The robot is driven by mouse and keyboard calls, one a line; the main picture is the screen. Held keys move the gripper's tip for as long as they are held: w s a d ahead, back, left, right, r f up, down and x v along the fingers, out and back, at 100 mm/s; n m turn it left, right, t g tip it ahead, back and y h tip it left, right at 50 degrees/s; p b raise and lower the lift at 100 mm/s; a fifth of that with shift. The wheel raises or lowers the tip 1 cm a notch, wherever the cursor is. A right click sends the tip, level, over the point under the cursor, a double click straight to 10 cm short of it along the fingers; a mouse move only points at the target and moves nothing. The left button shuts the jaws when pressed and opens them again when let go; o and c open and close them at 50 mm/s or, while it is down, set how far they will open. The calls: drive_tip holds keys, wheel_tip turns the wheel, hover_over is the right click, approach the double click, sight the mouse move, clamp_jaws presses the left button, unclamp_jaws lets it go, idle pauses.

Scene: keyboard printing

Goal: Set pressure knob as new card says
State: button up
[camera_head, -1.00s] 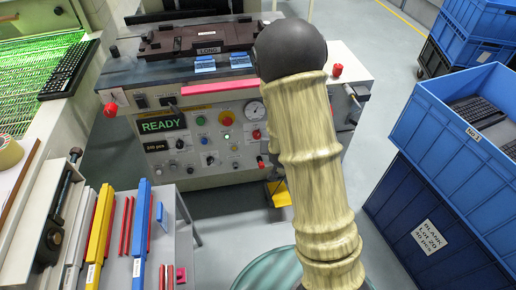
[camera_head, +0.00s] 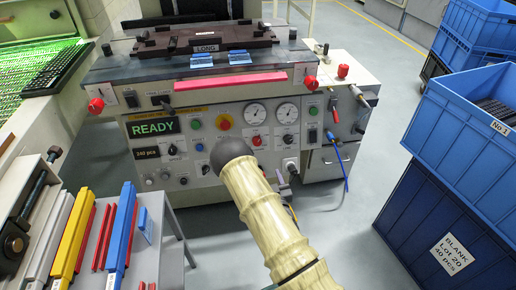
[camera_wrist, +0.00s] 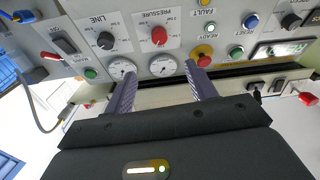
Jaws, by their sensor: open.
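The pressure knob (camera_wrist: 158,36) is red, under the label PRESSURE in the wrist view, where the panel appears upside down. In the head view a red knob (camera_head: 256,140) sits below the left of two gauges (camera_head: 255,115). My gripper (camera_wrist: 160,69) is open and empty. Its two purple-grey fingers point at the panel near the gauges, and the knob lies beyond their tips, apart from them. The knob's exact setting is too small to read. I cannot make out a new card with a pressure value.
The machine's display (camera_head: 153,128) reads READY. A black LINE knob (camera_wrist: 105,41) and a red mushroom button (camera_wrist: 202,55) flank the pressure knob. A pink bar (camera_head: 230,81) runs above the panel. Blue crates (camera_head: 455,125) stand at right, a small table with coloured bars at left.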

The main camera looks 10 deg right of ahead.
sight(257, 144)
drive_tip(key=shift+w, duration=0.1)
drive_tip(key=w+b, duration=0.4)
drive_tip(key=w, duration=1.3)
drive_tip(key=shift+a, duration=0.2)
drive_tip(key=shift+c, duration=0.3)
drive_tip(key=c, duration=0.9)
